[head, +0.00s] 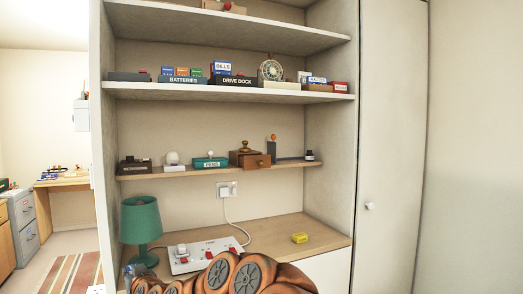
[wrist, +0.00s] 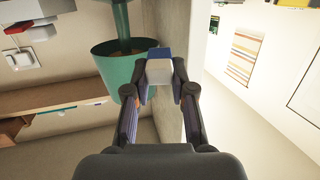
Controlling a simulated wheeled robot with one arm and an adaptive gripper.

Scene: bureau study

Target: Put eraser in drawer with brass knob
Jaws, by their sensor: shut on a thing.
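My gripper (wrist: 160,88) is shut on a small block with a blue part and a pale grey-white part, which looks like the eraser (wrist: 159,70). In the wrist view the held block is in front of the green lamp; I cannot tell whether they touch. In the head view a small wooden box with a drawer (head: 258,161) stands on the middle shelf, its drawer front facing right-forward. A dark round knob tops the box. I cannot make out a brass knob on the drawer. The eraser is not clear in the head view.
The green lamp (head: 141,222) stands at the desk's left end, beside a white panel (head: 205,256) with red switches. A yellow block (head: 299,238) lies on the right of the desk. A teal pens tray (head: 210,162) and other small things line the middle shelf (head: 190,171).

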